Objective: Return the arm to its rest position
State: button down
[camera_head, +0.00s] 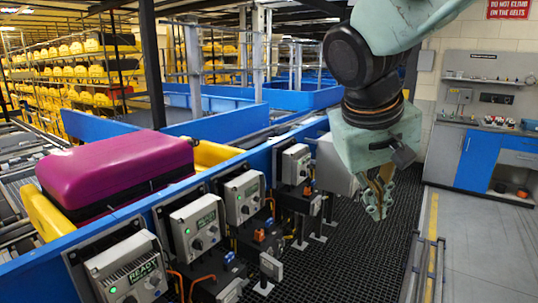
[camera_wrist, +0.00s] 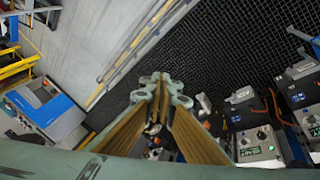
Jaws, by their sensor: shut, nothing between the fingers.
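My gripper (camera_head: 378,205) hangs from my pale green arm in the right half of the head view. It points down over the dark grated floor, to the right of the conveyor. In the wrist view my gripper (camera_wrist: 160,82) has its fingertips together, with nothing held between them. It touches nothing that I can see.
A magenta suitcase (camera_head: 115,165) lies in a yellow tray (camera_head: 43,213) on the conveyor at left. Several grey control boxes (camera_head: 243,197) line the conveyor's blue side wall. A workbench (camera_head: 486,155) stands at the right. The grated floor (camera_head: 345,262) below my gripper is clear.

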jog(key=s+f+m+y+b, duration=0.1)
jog(key=s+f+y, duration=0.2)
jog(key=s, duration=2.2)
jog(key=shift+a+f+b, duration=0.35)
jog(key=shift+f+b, duration=0.05)
jog(key=shift+f, duration=0.05)
jog(key=shift+w, duration=0.1)
dwell(0.9)
